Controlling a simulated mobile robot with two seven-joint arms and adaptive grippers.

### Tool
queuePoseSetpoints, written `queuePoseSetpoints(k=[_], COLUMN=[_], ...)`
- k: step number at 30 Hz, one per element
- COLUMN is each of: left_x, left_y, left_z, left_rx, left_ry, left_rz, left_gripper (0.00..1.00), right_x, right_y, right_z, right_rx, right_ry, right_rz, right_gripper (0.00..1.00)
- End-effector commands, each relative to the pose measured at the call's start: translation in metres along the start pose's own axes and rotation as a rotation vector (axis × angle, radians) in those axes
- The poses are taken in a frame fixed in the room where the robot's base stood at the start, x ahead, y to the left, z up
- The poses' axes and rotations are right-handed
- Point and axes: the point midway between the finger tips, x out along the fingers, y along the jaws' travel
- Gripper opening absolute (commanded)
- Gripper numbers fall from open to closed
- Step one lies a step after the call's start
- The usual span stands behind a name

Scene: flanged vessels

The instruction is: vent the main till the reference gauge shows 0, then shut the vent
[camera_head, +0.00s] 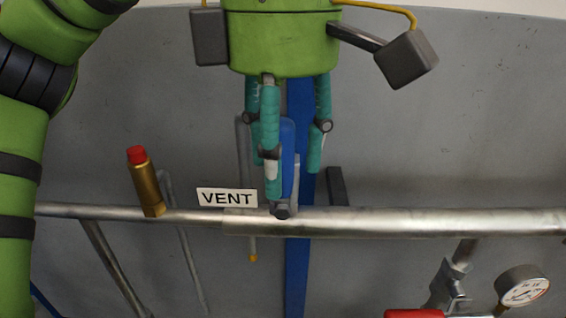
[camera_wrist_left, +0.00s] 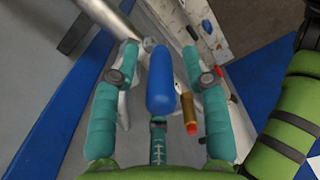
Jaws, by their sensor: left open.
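The main is a metal pipe (camera_head: 400,221) running across the head view, with a VENT sign (camera_head: 227,197) on it. A blue handle (camera_head: 288,150) stands upright on the pipe just right of the sign; it also shows in the left wrist view (camera_wrist_left: 161,80). My left gripper (camera_head: 290,168) is open above the pipe, its teal fingers around the blue handle. In the left wrist view my left gripper (camera_wrist_left: 160,50) has the handle between its fingers, without clear contact. A round white gauge (camera_head: 522,290) is at lower right; its reading is too small to tell. My right gripper is not in view.
A brass fitting with a red cap (camera_head: 146,182) stands on the pipe left of the sign, and shows in the left wrist view (camera_wrist_left: 189,112). A red handle (camera_head: 415,313) is cut off at the bottom edge. A grey curved wall (camera_head: 450,130) lies behind.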

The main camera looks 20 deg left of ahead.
Motion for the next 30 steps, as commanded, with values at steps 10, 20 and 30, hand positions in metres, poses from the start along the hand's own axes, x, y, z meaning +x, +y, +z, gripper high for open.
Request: queuePoseSetpoints(k=[10, 20, 30], left_x=[0.020, 0.020, 0.020], left_y=[0.000, 0.000, 0.000], left_z=[0.000, 0.000, 0.001], left_rx=[0.000, 0.000, -0.001], left_ry=[0.000, 0.000, 0.007], left_rz=[0.001, 0.000, 0.000], left_gripper=[0.46, 0.00, 0.00], right_x=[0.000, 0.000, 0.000], right_y=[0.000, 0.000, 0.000], right_z=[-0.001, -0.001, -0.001], right_rx=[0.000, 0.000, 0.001], right_ry=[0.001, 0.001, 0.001], right_rz=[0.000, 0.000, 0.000], right_gripper=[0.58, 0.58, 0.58])
